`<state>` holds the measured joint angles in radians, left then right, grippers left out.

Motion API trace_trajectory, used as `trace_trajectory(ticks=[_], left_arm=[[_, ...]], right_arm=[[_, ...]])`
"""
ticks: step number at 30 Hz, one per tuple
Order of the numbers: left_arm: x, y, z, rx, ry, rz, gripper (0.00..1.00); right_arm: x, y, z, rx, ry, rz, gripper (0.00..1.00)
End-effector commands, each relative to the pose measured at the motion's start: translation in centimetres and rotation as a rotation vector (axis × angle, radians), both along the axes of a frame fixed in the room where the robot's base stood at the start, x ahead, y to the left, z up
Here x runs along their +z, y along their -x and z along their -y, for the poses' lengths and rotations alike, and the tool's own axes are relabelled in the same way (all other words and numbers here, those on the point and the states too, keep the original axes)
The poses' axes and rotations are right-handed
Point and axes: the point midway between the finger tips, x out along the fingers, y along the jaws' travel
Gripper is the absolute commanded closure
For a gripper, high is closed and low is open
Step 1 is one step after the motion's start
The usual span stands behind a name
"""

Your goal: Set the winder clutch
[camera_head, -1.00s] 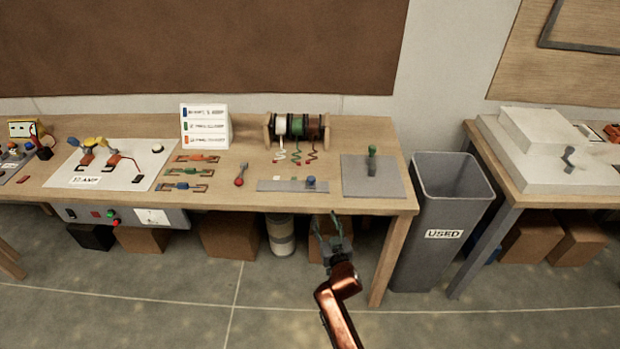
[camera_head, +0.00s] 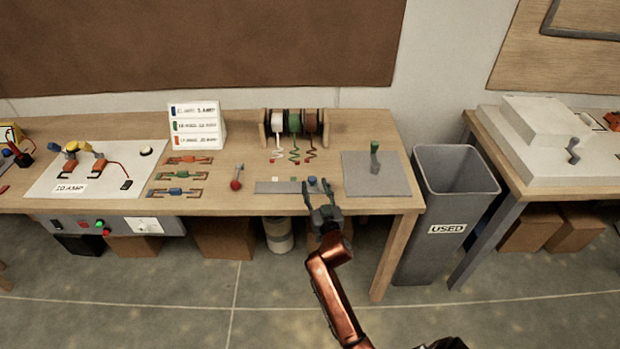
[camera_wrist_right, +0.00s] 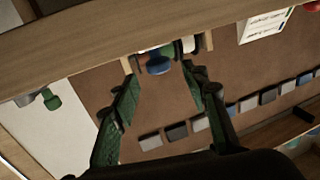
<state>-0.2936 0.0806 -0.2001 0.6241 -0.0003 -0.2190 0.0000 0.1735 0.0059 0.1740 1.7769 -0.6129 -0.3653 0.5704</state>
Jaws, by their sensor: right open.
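Nothing is labelled as the winder clutch, and I cannot tell which control it is. A blue knob (camera_head: 312,181) stands on a narrow grey plate (camera_head: 275,187) near the bench's front edge. A green-topped lever (camera_head: 375,148) stands on a wider grey plate (camera_head: 372,180) to its right. My right gripper (camera_head: 319,195) is open and empty at the front edge, just before the blue knob. In the right wrist view, the blue knob (camera_wrist_right: 158,65) shows between the spread fingers (camera_wrist_right: 160,78), beyond their tips. The green top (camera_wrist_right: 52,98) is at the left. My left gripper is not in view.
Wire spools (camera_head: 294,124) stand behind the plates. A red-tipped lever (camera_head: 236,183), coloured fuse pieces (camera_head: 176,191) and a label stand (camera_head: 195,125) lie left. A grey "USED" bin (camera_head: 455,215) stands right of the bench, beside a second table (camera_head: 505,185).

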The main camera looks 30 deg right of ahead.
Motion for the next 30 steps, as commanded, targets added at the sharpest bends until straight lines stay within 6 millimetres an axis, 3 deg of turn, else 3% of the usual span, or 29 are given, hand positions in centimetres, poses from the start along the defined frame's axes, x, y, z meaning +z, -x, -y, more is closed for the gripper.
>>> trace_trajectory(ticks=[3,6,11,20,30], left_arm=[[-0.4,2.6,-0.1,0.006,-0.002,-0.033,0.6],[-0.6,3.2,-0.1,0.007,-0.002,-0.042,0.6],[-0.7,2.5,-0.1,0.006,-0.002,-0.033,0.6],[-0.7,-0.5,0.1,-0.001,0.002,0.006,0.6],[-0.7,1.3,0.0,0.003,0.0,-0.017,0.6]], right_arm=[[-0.1,-1.9,0.7,-0.001,0.002,-0.001,0.59],[-0.1,-3.1,1.0,0.0,0.001,-0.001,0.59],[-0.1,-4.2,1.3,0.001,0.001,-0.001,0.59],[0.0,-4.4,1.2,0.004,0.001,-0.001,0.59],[0.0,-4.4,1.2,0.004,0.0,-0.001,0.83]])
